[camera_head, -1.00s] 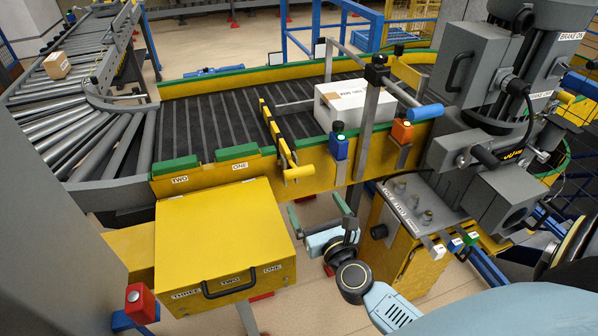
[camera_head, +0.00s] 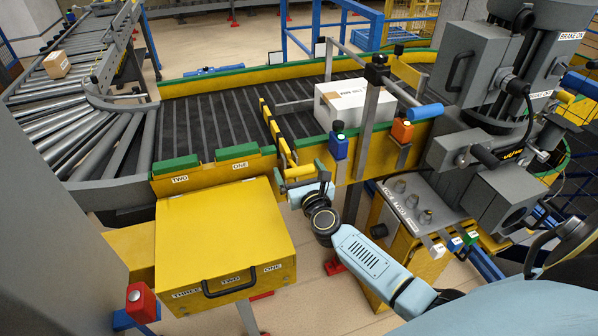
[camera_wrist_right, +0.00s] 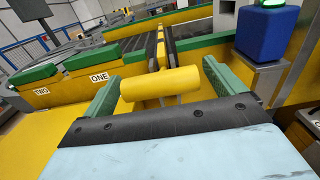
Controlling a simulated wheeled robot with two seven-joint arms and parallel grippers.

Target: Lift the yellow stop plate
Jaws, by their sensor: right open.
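The yellow stop plate (camera_head: 278,133) stands across the dark conveyor, left of a white box (camera_head: 350,103). Its yellow cylindrical handle (camera_head: 300,171) sticks out over the near side wall. My right gripper (camera_head: 303,180) is at this handle, just in front of the wall. In the right wrist view the handle (camera_wrist_right: 160,88) lies between the two green fingers of my open right gripper (camera_wrist_right: 160,74). The fingers stand apart on either side of it, and I see no clear grip. My left gripper is not in view.
A yellow box with a black handle (camera_head: 225,240) stands left of my right gripper. A blue button post (camera_head: 338,145) and an orange one (camera_head: 402,130) stand to its right. Grey machinery (camera_head: 485,160) fills the right side.

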